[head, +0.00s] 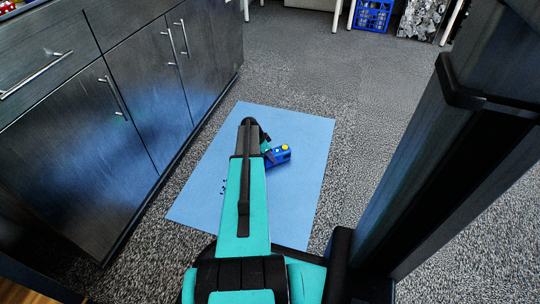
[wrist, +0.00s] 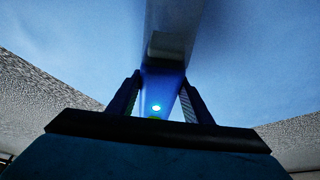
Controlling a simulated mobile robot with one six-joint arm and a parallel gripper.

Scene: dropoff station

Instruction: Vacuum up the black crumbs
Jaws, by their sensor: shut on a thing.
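A blue handheld vacuum with a yellow button (head: 279,154) is at the end of my arm, above or on the light blue mat (head: 308,205). My gripper (wrist: 160,100) is shut on the vacuum; in the wrist view the vacuum's blue body (wrist: 170,62) runs between the two fingers, with a small glowing light on it. Black crumbs (head: 223,187) lie on the mat just left of my arm. My arm may hide more of them. I cannot tell whether the vacuum touches the mat.
Dark cabinets (head: 150,95) with metal handles stand along the left. A dark post (head: 455,140) rises close on the right. A blue crate (head: 373,15) is at the far back. Grey carpet (head: 300,65) behind the mat is clear.

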